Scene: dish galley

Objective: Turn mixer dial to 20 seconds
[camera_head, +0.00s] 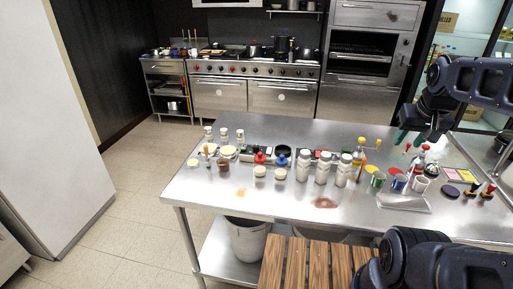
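I cannot make out a mixer or its dial in the head view. My arm reaches in from the right, and my gripper (409,137) points down above the right part of the steel table (225,190). Greenish parts show at its end, but they are too small to tell whether it is open or shut. Below it on the table stand small bottles and cans, apart from it as far as I can see.
White bottles (322,168), jars and colored cans (398,183) crowd the table's middle and right. A grey tray (404,203) lies near its front edge. A slatted wooden surface (300,262) is in front. A stove (255,85) and oven (368,60) stand behind. The floor at left is clear.

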